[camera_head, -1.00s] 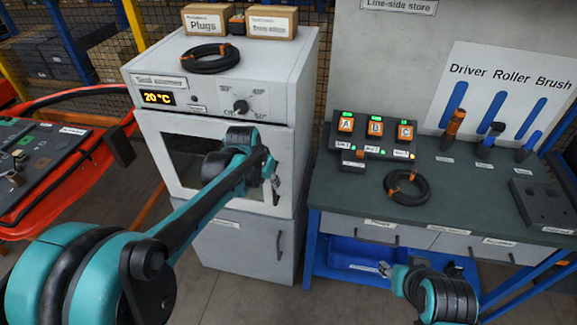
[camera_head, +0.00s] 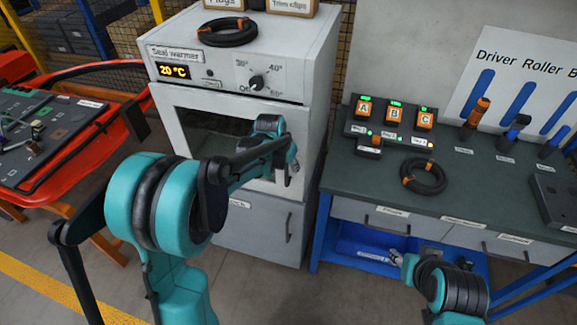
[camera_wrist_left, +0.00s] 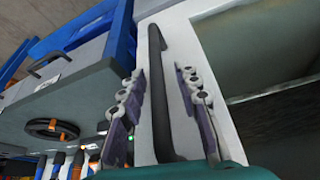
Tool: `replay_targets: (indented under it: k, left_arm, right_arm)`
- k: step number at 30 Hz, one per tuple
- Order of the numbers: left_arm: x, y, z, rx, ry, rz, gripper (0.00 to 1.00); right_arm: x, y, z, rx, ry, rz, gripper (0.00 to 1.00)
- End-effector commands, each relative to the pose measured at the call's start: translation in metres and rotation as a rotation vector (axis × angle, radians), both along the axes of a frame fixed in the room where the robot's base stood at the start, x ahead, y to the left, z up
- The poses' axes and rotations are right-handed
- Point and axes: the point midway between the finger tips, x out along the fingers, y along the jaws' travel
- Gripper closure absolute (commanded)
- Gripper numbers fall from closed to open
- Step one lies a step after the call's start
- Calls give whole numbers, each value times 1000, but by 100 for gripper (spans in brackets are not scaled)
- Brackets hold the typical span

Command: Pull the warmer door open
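The warmer (camera_head: 300,75) is a white cabinet with a dial and a lit 20 °C display. Its door (camera_head: 205,122), with a dark window, looks shut in the head view. My left gripper (camera_head: 290,165) is at the right side of the door and hides the handle there. In the left wrist view, the dark bar handle (camera_wrist_left: 158,95) runs between the two fingers of my left gripper (camera_wrist_left: 160,105). Gaps show on both sides of the bar, so the gripper is open around it. My right gripper (camera_head: 402,262) is low in front of the bench; its fingers are unclear.
The green-topped bench (camera_head: 345,180) stands right of the warmer, with a button box (camera_head: 390,125) and a cable coil (camera_head: 424,176). A red cart (camera_head: 135,125) stands on the left. Floor shows in front.

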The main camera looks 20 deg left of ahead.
Motion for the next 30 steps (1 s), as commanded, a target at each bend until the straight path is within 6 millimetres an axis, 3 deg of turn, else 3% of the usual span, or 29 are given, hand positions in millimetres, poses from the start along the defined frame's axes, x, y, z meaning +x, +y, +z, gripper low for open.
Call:
replay_targets:
  k: [2, 5, 6, 23, 26, 30]
  left_arm:
    - [0, 0, 0, 0, 0, 0, 70]
    - [0, 0, 0, 0, 0, 0, 97]
    - [0, 0, 0, 0, 0, 0, 100]
    - [-5, 1, 1, 0, 0, -8, 100]
    - [-16, 3, 1, -1, 0, -27, 100]
    - [-46, 8, 1, -1, 1, -85, 100]
  right_arm:
    - [0, 0, 0, 0, 0, 0, 60]
    - [0, 0, 0, 0, 0, 0, 60]
    - [0, 0, 0, 0, 0, 0, 60]
    - [0, 0, 1, 0, 0, 0, 60]
    - [0, 0, 2, 0, 0, 0, 60]
    - [0, 0, 5, 0, 0, 0, 60]
